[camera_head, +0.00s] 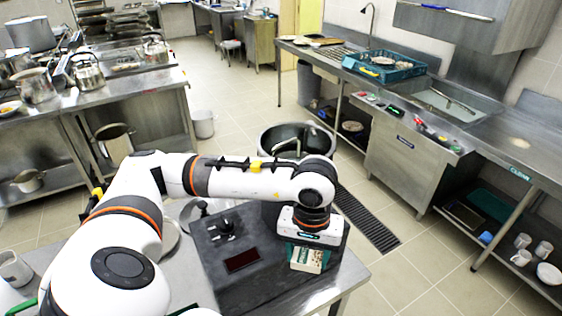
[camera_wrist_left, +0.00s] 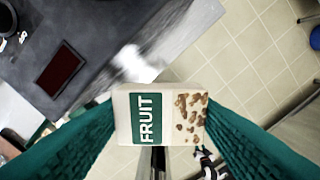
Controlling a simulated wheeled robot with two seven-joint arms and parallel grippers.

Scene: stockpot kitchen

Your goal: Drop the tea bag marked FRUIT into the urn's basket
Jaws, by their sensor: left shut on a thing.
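The tea bag marked FRUIT (camera_wrist_left: 190,118) is a cream packet with a green label and brown fruit pieces, its lettering clear in the left wrist view. It also shows in the head view (camera_head: 306,262). My left gripper (camera_head: 307,255) is shut on it, with green fingers on both sides in the left wrist view (camera_wrist_left: 160,125). It is held near the right end of the dark grey slab. A large round steel vessel (camera_head: 268,141) stands beyond my arm and is partly hidden by it. I cannot tell whether it is the urn, and no basket is clearly visible. My right gripper is not in view.
The dark slab (camera_head: 215,262) with a dark red panel (camera_head: 242,260) and a small black object (camera_head: 223,229) lies on the near steel table. A floor drain (camera_head: 365,217) and a sink counter (camera_head: 400,165) are at the right. The tiled floor between the counters is mostly clear.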

